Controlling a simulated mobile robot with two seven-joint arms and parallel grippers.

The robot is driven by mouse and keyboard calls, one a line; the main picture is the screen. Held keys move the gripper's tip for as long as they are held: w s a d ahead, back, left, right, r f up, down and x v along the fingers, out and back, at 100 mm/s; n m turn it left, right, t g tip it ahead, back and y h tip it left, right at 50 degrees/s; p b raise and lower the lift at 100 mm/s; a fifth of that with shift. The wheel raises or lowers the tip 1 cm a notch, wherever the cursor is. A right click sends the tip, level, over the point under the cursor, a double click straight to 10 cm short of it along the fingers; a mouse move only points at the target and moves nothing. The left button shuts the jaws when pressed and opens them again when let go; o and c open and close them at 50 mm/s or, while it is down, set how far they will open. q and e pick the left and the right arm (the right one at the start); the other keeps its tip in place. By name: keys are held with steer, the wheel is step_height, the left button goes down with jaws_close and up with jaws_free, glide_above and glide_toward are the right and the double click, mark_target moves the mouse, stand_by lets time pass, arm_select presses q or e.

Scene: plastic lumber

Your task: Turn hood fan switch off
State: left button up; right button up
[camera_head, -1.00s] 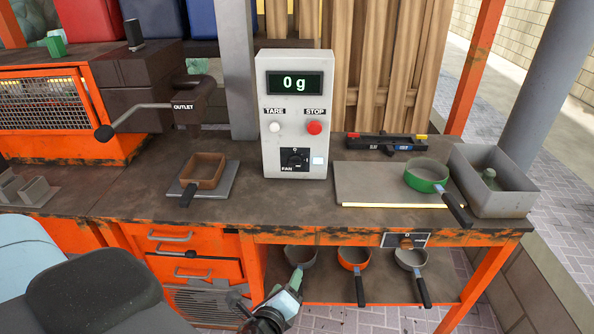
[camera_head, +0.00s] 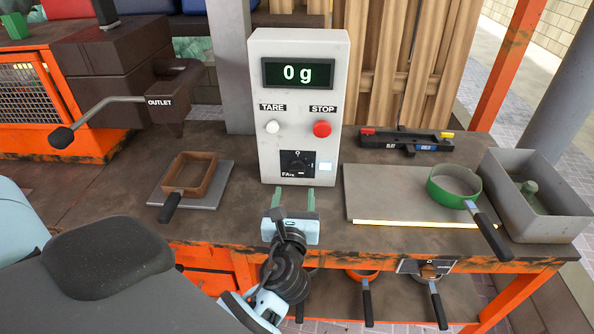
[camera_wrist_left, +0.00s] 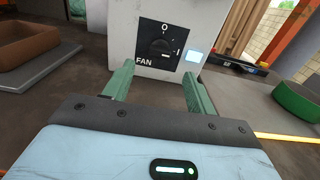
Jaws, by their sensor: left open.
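The fan switch (camera_head: 297,163) is a black rotary knob on a dark plate marked FAN, low on the front of a white control box (camera_head: 258,98). A small lit pale square (camera_head: 325,167) is beside it. In the left wrist view the knob (camera_wrist_left: 161,46) shows ahead, with O above it and I to its right; its pale mark is near the lower right. My left gripper (camera_head: 294,193) is open and empty, its green fingers just in front of and below the switch, apart from it. My right gripper is not in view.
A brown square mold (camera_head: 190,158) on a plate is left of the box. A grey plate (camera_head: 400,212), a green-rimmed pan (camera_head: 430,186) and a grey bin (camera_head: 540,225) are to the right. An outlet handle (camera_head: 105,125) juts out at left.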

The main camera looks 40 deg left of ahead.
mark_target(297, 172)
arm_select(q)
steer(key=shift+w+a+r, duration=0.1)
steer(key=shift+w+a, duration=0.05)
steer(key=shift+w, duration=0.1)
steer(key=x, duration=0.6)
steer(key=shift+w+a, duration=0.25)
steer(key=shift+w, duration=0.2)
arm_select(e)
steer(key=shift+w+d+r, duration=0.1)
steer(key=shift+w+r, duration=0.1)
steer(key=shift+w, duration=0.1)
